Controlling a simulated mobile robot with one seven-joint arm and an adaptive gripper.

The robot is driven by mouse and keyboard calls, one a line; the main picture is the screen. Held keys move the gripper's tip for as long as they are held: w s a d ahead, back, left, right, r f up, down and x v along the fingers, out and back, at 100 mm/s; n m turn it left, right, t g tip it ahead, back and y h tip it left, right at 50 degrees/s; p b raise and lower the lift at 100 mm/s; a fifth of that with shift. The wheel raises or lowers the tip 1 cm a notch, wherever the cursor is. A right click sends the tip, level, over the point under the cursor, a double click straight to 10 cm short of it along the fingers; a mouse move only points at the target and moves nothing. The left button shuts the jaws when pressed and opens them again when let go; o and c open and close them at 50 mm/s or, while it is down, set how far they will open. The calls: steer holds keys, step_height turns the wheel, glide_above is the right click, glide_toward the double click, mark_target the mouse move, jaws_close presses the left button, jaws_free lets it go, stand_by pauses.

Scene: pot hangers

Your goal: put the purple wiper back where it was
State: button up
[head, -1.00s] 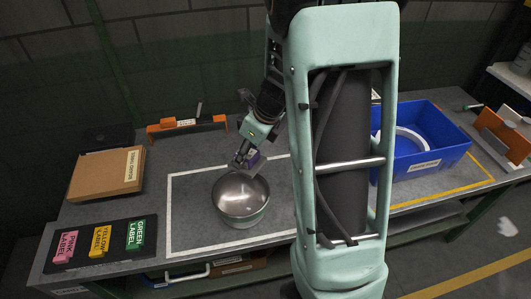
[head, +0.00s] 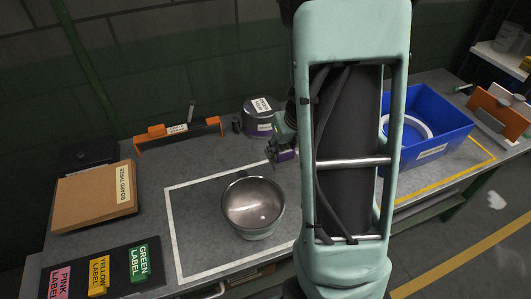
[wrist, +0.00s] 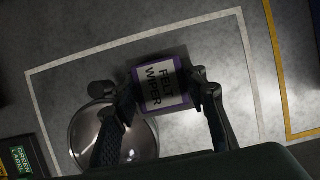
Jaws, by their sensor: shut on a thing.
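The purple wiper (wrist: 162,86) is a small block with a pale label reading FELT WIPER. In the wrist view it sits between the two dark fingers of my gripper (wrist: 165,92), which is shut on it. The metal bowl (head: 253,204) stands inside the white outline on the table.
An orange rack (head: 178,134) and a round labelled tin (head: 262,112) stand at the back. A cardboard box (head: 95,194) and black mat with label blocks (head: 120,285) lie left. A blue bin (head: 438,148) holding a white ring stands right. Table beside the bowl is clear.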

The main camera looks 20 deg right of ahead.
steer(key=w+f, duration=0.3)
steer(key=w, duration=0.1)
steer(key=w+f, duration=0.3)
steer(key=w, duration=0.1)
steer(key=w+f, duration=0.3)
steer(key=w, duration=0.1)
steer(key=shift+w+a, duration=0.15)
steer(key=shift+w, duration=0.2)
steer(key=shift+s+b+x, duration=0.2)
steer(key=shift+b+x, duration=0.05)
steer(key=shift+x, duration=0.65)
steer(key=shift+s+b+x, duration=0.2)
steer(key=shift+x, duration=0.7)
steer(key=shift+f, duration=0.35)
steer(key=o, duration=1.3)
steer(key=shift+o, duration=0.2)
steer(key=shift+s+r, duration=0.1)
steer(key=shift+r, duration=0.45)
steer(key=p+v, duration=0.2)
steer(key=v, duration=0.9)
